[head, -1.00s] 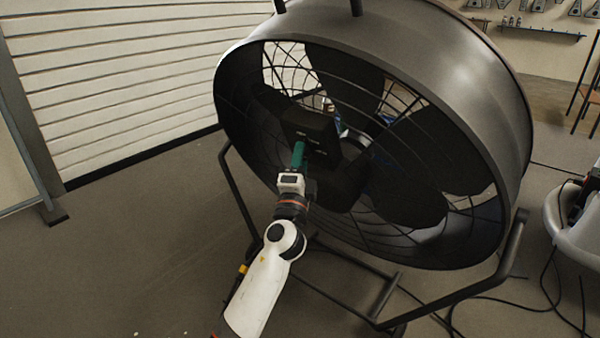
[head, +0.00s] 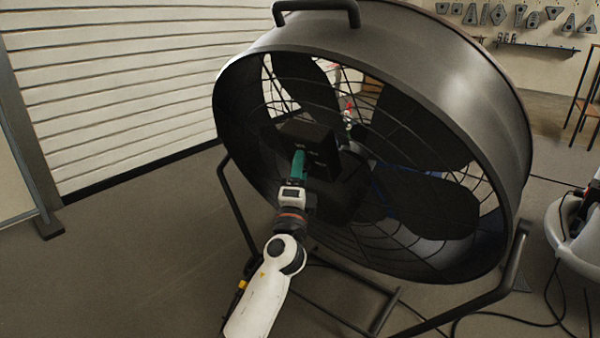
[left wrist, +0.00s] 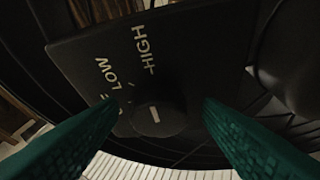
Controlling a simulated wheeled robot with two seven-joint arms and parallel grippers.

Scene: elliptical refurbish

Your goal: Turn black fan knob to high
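The black fan (head: 480,90) fills the middle of the head view, with a black control box (head: 308,133) at its hub. In the left wrist view the box's panel (left wrist: 85,60) shows the words LOW and HIGH and a partly hidden label by the left finger. The round black knob (left wrist: 157,118) carries a short white mark; which setting it points to I cannot tell. My left gripper (head: 298,162) is at the box. Its green fingers (left wrist: 160,125) are apart on either side of the knob, with visible gaps. My right gripper is not in view.
The fan's wire grille surrounds the box, and its tubular stand (head: 240,215) reaches the floor. Black cables lie on the floor at the right, near a grey tub (head: 575,235). A white slatted wall (head: 110,80) is behind at left. The floor at left is clear.

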